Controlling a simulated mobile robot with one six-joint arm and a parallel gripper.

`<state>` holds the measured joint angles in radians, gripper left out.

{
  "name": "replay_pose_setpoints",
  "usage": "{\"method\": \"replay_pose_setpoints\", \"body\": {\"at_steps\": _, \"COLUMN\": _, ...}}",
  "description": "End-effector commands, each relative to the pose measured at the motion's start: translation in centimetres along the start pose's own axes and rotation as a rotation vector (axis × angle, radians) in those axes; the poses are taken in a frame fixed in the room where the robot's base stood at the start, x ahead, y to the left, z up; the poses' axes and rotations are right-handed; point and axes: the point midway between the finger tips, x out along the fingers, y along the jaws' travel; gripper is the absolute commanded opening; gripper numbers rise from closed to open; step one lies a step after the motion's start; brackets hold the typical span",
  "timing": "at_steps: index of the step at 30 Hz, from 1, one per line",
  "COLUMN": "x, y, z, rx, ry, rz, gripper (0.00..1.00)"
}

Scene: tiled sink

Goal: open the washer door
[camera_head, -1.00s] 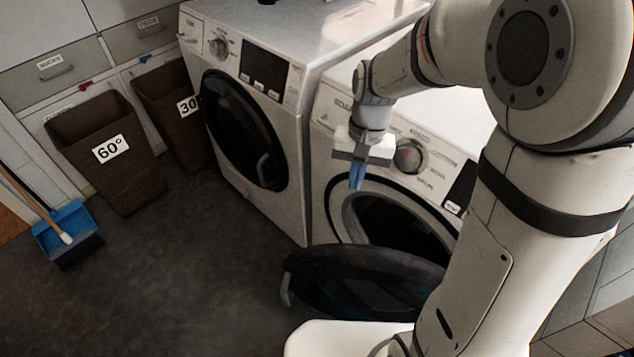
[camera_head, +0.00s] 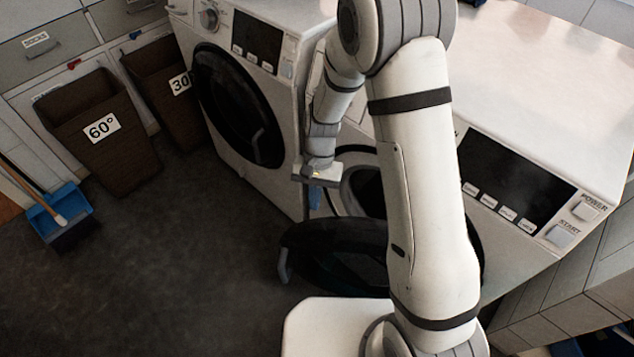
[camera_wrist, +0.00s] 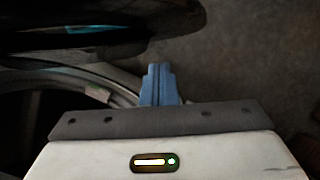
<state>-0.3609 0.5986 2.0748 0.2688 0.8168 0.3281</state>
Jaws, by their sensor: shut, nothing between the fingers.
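The white front-loading washer on the right (camera_head: 560,180) has its dark round door (camera_head: 335,265) swung wide out to the front. The drum opening (camera_head: 362,190) is uncovered, partly hidden by my arm. The door's handle (camera_head: 284,266) is at its left edge. My gripper (camera_head: 315,200) is shut and empty, pointing down beside the left rim of the opening, above the open door. In the wrist view its blue fingertips (camera_wrist: 160,85) are together, with the dark door (camera_wrist: 110,25) ahead and the opening's pale rim (camera_wrist: 115,90) close to their left.
A second white machine (camera_head: 289,130) stands to the left, its dark round door (camera_head: 240,105) apparently closed. Two brown baskets, marked 60° (camera_head: 125,165) and 30 (camera_head: 160,100), and a blue dustpan (camera_head: 68,205) are further left. The dark floor between is clear.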

Motion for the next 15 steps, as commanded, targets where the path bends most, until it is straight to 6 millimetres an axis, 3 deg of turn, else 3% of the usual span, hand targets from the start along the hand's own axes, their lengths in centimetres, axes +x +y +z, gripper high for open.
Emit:
{"method": "replay_pose_setpoints", "body": {"at_steps": 2, "x": 1.8, "y": 0.1, "z": 0.0, "rx": 0.000, "ry": -0.003, "rz": 0.003, "gripper": 0.00}}
{"method": "replay_pose_setpoints", "body": {"at_steps": 7, "x": 2.4, "y": 0.0, "z": 2.5, "rx": -0.002, "ry": 0.000, "rz": 0.001, "gripper": 0.00}}
{"method": "replay_pose_setpoints", "body": {"at_steps": 15, "x": 2.9, "y": 0.0, "z": 3.8, "rx": -0.001, "ry": 0.002, "rz": 0.000, "gripper": 0.00}}
